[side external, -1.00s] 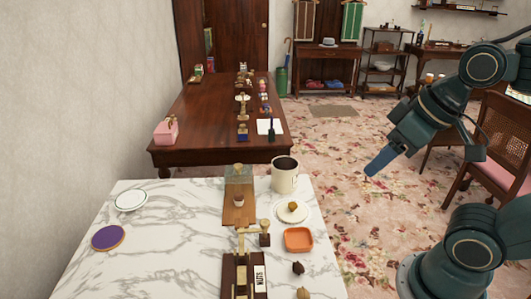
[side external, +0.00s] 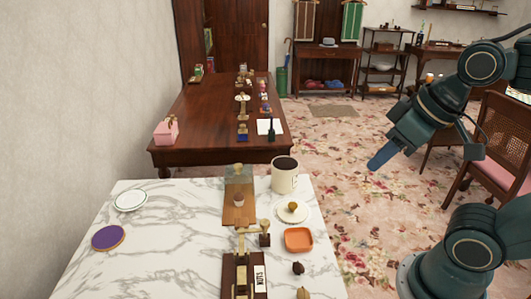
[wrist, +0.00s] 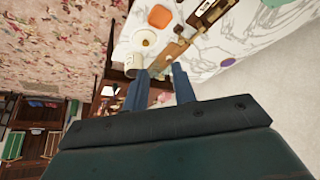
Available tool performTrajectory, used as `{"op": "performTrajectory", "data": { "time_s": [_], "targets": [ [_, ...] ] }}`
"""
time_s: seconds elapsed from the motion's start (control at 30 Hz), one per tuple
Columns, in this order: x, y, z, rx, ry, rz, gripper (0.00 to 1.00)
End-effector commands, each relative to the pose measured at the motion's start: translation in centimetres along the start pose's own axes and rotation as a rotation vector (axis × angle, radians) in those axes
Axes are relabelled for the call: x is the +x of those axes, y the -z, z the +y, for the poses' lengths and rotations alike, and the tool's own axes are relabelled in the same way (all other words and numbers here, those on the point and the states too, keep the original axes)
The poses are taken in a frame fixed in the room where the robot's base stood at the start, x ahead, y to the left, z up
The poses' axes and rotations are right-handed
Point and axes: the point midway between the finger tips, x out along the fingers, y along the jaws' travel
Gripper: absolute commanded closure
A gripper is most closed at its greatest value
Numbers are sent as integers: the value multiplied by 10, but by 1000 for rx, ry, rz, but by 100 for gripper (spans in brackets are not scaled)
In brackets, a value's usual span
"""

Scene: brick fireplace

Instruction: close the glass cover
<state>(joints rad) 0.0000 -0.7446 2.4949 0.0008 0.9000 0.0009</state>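A clear glass cover (side external: 238,174) with a small knob is at the far end of a wooden board (side external: 238,216) on the marble table. It looks raised at the board's far edge; how it is hinged is too small to tell. A small brown-grey item (side external: 239,200) stands on the board. My gripper (side external: 376,166) is in the air to the right of the table, well apart from the cover. In the wrist view my gripper (wrist: 158,85) shows two blue fingers apart with nothing held between them.
A cream mug (side external: 285,176), a white plate with a small item (side external: 293,212) and an orange dish (side external: 298,240) stand right of the board. A small scale (side external: 245,268) is in front. The marble table's left half (side external: 165,250) is mostly clear.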

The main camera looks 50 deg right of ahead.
Motion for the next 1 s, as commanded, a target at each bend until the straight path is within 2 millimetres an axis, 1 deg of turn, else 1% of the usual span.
{"op": "performTrajectory", "data": {
  "time_s": [0.03,0.1,0.13,0.27,0.43,0.57,0.77,1.0],
  "targets": [
    [0,3,0,3,-1,-1,83],
    [0,8,1,8,-3,-4,97],
    [0,11,1,11,-4,-6,100],
    [-1,31,3,30,-11,-13,100],
    [2,70,7,66,-24,-27,100],
    [9,102,11,97,-36,-38,100],
    [26,150,17,145,-54,-54,100],
    [57,204,25,201,-78,-73,100]
  ]
}}
